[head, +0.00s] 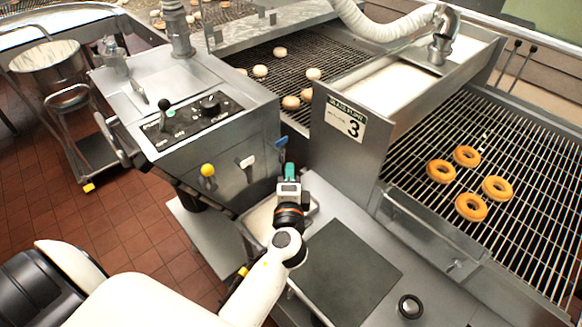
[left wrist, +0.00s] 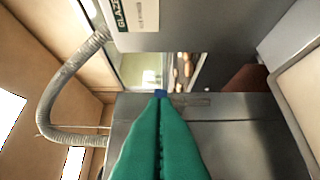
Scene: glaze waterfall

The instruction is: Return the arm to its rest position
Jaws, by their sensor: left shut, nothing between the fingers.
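My left arm (head: 262,280) reaches in from the lower left of the head view. My left gripper (head: 289,170) points away toward the steel glaze machine (head: 215,140). Its green fingers (left wrist: 160,140) are pressed together in the left wrist view, with nothing between them. The fingertips are close to a blue handle (head: 281,143) on the machine's side; the blue also shows just past the tips in the left wrist view (left wrist: 160,93). I cannot tell whether they touch. My right gripper is not in view.
A yellow knob (head: 208,170) and a white handle (head: 246,161) stick out left of the gripper. A numbered sign panel (head: 345,121) stands to the right. Several donuts (head: 471,207) lie on the right rack. A dark mat (head: 350,270) lies on the counter beside my arm.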

